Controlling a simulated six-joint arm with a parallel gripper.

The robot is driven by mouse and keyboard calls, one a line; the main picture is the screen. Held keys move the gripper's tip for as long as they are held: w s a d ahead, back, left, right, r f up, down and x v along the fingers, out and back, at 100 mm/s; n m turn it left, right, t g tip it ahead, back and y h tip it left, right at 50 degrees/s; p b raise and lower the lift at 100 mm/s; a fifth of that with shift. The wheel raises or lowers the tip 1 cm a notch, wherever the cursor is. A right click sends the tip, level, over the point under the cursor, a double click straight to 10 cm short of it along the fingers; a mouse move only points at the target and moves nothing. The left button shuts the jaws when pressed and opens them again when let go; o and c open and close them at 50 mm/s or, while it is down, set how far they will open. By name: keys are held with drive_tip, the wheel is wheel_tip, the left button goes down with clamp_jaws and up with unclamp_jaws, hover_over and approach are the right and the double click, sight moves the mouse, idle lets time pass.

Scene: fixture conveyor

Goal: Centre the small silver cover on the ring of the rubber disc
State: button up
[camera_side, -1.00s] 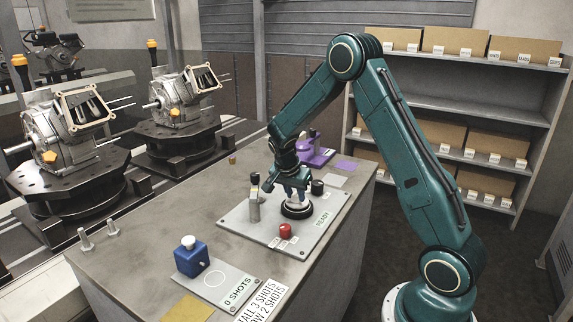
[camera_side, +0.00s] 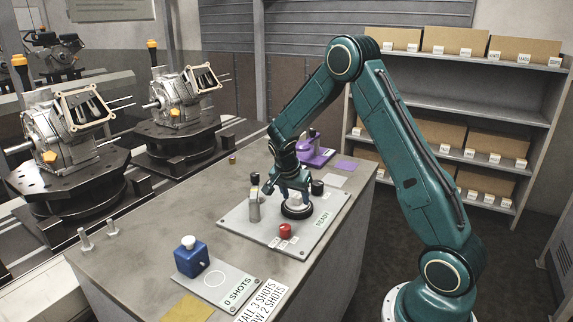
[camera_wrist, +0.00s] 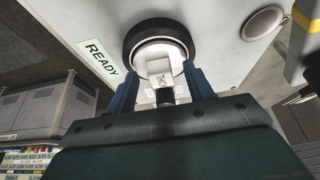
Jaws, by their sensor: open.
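The black rubber disc (camera_side: 297,212) lies flat on a light grey plate and shows as a thick black ring in the wrist view (camera_wrist: 132,40). The small silver cover (camera_wrist: 160,50) is a pale round piece inside that ring, and looks roughly centred; its exact seating is hard to tell. In the side view its pale top (camera_side: 297,201) shows on the disc, partly hidden by my fingers. My gripper (camera_wrist: 161,85) is open, with a blue finger on each side of the cover. In the side view my gripper (camera_side: 289,190) is just above the disc.
A blue box (camera_side: 191,259) stands nearer the front.

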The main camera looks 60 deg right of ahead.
drive_tip(key=shift+r, duration=0.1)
drive_tip(key=v, duration=1.3)
drive_tip(key=shift+r, duration=0.3)
drive_tip(key=shift+s+a+r, duration=0.1)
drive_tip(key=shift+a, duration=0.1)
drive_tip(key=s+a+r+n+t+y, duration=0.2)
drive_tip(key=s+a+r+n+t, duration=0.1)
drive_tip(key=s+a+r+n, duration=0.7)
drive_tip(key=s+a+n+t+y, duration=0.1)
drive_tip(key=s+a+n, duration=0.2)
drive_tip(key=s, duration=0.3)
drive_tip(key=s+a+f+n+t+y, duration=0.1)
drive_tip(key=s+a+n, duration=0.3)
drive_tip(key=s, duration=0.3)
drive_tip(key=shift+s+a+f+n+t+y, duration=0.25)
drive_tip(key=shift+a+f+n+t+y, duration=0.05)
drive_tip(key=shift+a, duration=0.2)
